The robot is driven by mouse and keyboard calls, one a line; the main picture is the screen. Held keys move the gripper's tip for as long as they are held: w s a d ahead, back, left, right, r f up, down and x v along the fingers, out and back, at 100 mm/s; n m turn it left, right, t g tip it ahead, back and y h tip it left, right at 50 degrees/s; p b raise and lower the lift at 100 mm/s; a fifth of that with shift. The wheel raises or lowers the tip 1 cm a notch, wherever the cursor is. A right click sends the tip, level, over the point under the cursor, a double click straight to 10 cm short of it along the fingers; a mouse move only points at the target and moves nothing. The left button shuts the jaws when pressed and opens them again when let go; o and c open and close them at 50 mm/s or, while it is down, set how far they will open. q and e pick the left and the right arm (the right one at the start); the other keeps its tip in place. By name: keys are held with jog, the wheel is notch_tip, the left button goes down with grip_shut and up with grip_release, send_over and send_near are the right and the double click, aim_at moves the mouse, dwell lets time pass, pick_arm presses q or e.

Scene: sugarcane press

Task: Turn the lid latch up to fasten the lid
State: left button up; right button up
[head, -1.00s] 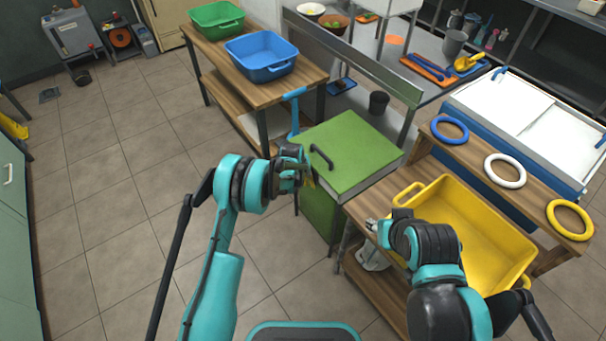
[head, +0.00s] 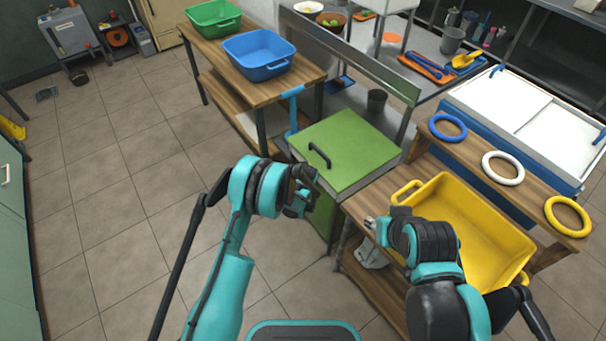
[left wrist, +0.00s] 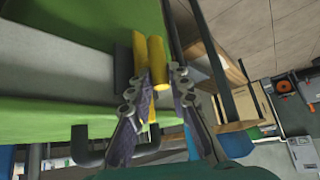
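The green press box has a flat green lid (head: 350,150) that lies down on it, with a dark handle (head: 320,155) near its left edge. The yellow lid latch (left wrist: 158,62) shows in the left wrist view on the box's side. My left gripper (head: 302,192) is at the box's left side, just below the lid edge. In the left wrist view its two fingers (left wrist: 158,82) stand apart on either side of the latch's yellow end; contact is unclear. The gripper hides the latch in the head view. My right gripper (head: 372,224) is by the yellow crate, its fingers too small to judge.
A yellow crate (head: 412,190) stands on the wooden table at right, below blue, white and yellow rings. A wooden table with a blue tub (head: 260,54) and a green tub (head: 213,19) stands behind the box.

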dwell(0.3)
pick_arm(q)
jog(key=v, duration=1.2)
jog(key=shift+w, duration=0.1)
jog(key=s+a+r, duration=0.5)
jog(key=r, duration=0.4)
jog(key=s+a+r, duration=0.5)
jog(key=r, duration=0.4)
jog(key=shift+g, duration=0.3)
jog(key=s+a+r, duration=0.1)
jog(key=s+a, duration=0.1)
jog(key=s, duration=0.5)
jog(key=s+a+r, duration=0.2)
jog(key=s+a, duration=0.1)
jog(key=s, duration=0.4)
jog(key=s+a+r, duration=0.1)
jog(key=s+a, duration=0.2)
jog(key=s, duration=0.4)
jog(key=shift+r, duration=0.3)
jog(key=shift+w, duration=0.1)
